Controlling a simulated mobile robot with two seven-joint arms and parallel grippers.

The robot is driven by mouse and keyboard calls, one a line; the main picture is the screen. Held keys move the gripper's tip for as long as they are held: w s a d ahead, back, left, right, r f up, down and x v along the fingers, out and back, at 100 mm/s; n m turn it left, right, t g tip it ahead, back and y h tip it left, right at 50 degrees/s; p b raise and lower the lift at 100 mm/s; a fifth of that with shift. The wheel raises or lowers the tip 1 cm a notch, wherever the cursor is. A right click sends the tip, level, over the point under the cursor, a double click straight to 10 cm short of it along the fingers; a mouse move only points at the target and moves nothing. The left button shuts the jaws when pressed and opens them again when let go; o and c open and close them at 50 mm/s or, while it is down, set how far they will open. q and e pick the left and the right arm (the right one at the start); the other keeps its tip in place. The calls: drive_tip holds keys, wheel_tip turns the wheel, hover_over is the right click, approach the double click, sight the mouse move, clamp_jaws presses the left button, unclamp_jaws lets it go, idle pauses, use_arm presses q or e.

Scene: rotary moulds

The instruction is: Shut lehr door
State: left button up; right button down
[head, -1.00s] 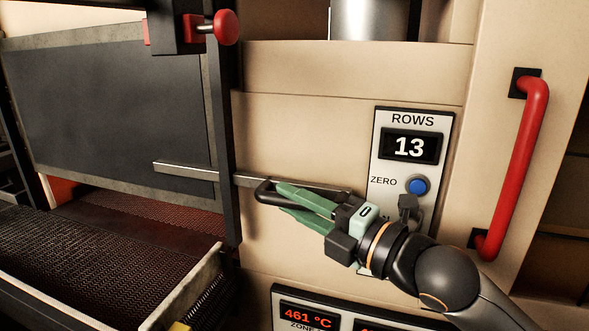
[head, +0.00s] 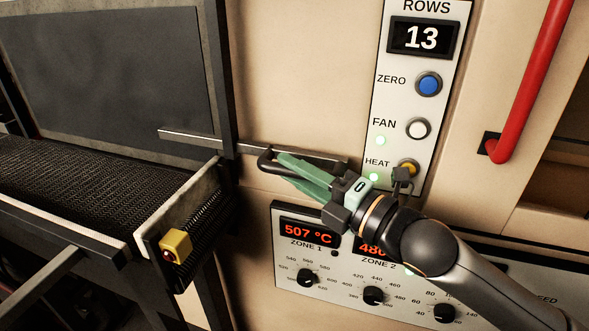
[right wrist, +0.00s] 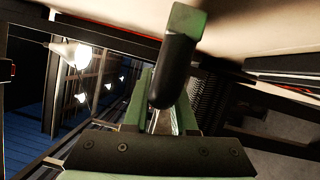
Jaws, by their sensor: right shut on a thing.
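The lehr door (head: 110,75) is a dark grey panel with a pale frame at the upper left of the head view. Its lower edge lies close to the mesh belt (head: 70,180), with no clear gap showing. In the right wrist view the black handle (right wrist: 174,70) sits between the green fingers. My left gripper is not in view.
A red rail (head: 530,85) stands at right. A yellow block (head: 176,245) sits at the belt's side.

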drive_tip(key=c, duration=1)
unclamp_jaws()
drive_tip(key=shift+f, duration=0.5)
drive_tip(key=shift+o, duration=1.4)
drive_tip(key=shift+r, duration=0.2)
drive_tip(key=r+v, duration=0.1)
drive_tip(key=v, duration=1.1)
drive_tip(key=shift+s+d+f, duration=0.15)
drive_tip(key=shift+f, duration=0.25)
drive_tip(key=shift+f, duration=0.1)
